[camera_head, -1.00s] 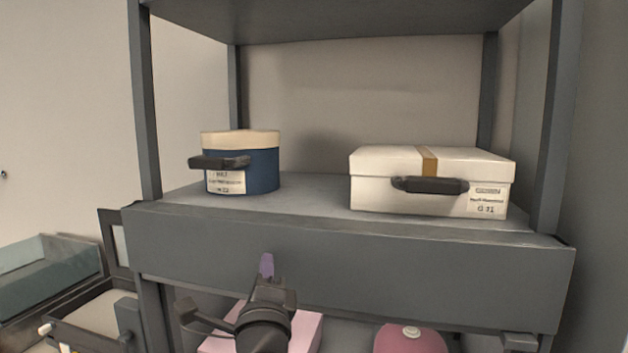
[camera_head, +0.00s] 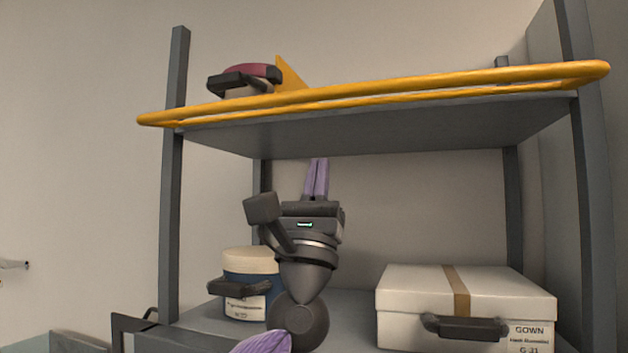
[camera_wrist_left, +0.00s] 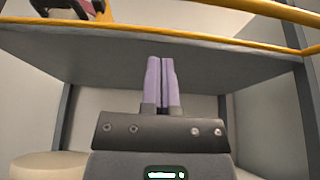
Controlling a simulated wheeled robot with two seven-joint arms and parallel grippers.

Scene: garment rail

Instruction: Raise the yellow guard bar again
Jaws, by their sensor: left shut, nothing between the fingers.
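The yellow guard bar (camera_head: 398,89) runs along the front edge of the upper shelf, down at the level of the shelf board. It also crosses the top of the left wrist view (camera_wrist_left: 213,34). My left gripper (camera_head: 317,178) points upward below the upper shelf, in front of the opening between the shelves. Its purple fingers (camera_wrist_left: 161,80) are shut with nothing between them. It is apart from the bar, below it in the picture. My right gripper is not seen for certain; a purple tip (camera_head: 262,342) shows at the bottom edge of the head view.
A dark red-topped box with a black handle (camera_head: 245,80) stands on the upper shelf at left, behind the bar. A blue round box (camera_head: 240,306) and a white box (camera_head: 465,295) stand on the lower shelf. Grey posts (camera_head: 172,210) flank the opening.

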